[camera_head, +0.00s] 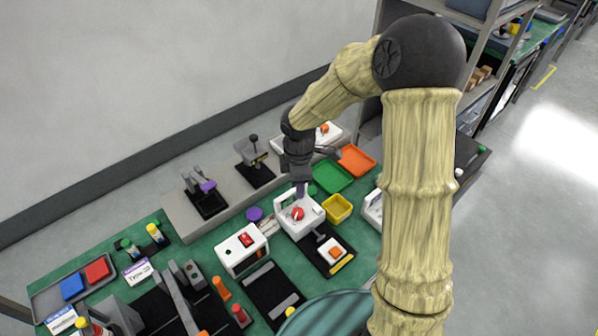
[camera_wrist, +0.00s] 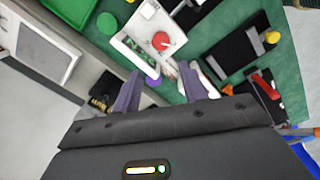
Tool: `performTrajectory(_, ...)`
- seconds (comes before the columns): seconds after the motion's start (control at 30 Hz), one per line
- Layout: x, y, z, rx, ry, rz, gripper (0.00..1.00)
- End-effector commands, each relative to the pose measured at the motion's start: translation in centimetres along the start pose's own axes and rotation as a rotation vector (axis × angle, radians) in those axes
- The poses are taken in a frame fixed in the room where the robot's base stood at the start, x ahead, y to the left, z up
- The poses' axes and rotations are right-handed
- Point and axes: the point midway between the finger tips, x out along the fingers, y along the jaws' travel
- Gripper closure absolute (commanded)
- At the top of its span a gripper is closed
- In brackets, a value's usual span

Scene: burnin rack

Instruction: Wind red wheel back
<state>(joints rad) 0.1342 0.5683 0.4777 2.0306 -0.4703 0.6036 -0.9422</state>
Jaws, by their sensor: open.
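The red wheel (camera_head: 298,213) sits on top of a white box (camera_head: 301,224) near the middle of the green bench. In the wrist view, the red wheel (camera_wrist: 161,41) lies ahead of my fingertips, with a pale pointer-like mark at its edge. My gripper (camera_head: 301,188) is just above and behind the white box in the head view. In the wrist view my gripper (camera_wrist: 160,82) has its two purple-grey fingers apart, with nothing held between them. The wheel looks clear of the fingers. The exact height of the fingertips over the box cannot be told.
A green tray (camera_head: 333,177), an orange tray (camera_head: 356,160) and a yellow bin (camera_head: 338,208) stand right of the box. A white unit with a red switch (camera_head: 243,249) is at left. A black pad with an orange button (camera_head: 334,252) is in front. A raised grey shelf (camera_head: 225,185) runs behind.

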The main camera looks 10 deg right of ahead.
Motion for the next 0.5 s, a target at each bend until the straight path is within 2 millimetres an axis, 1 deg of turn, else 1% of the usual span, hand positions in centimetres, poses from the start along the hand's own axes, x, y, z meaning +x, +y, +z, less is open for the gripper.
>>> performTrajectory(0.03, -1.1, 0.1, 0.0, 0.001, 0.0, 0.004, 0.57)
performTrajectory(0.1, -2.2, 0.1, 0.1, 0.002, 0.0, 0.004, 0.57)
performTrajectory(0.2, -3.3, 0.1, 0.0, 0.0, 0.0, 0.003, 0.57)
performTrajectory(0.33, -3.8, 0.0, 0.0, -0.001, 0.0, 0.0, 0.57)
performTrajectory(0.5, -3.8, 0.0, 0.0, -0.001, 0.0, -0.001, 0.57)
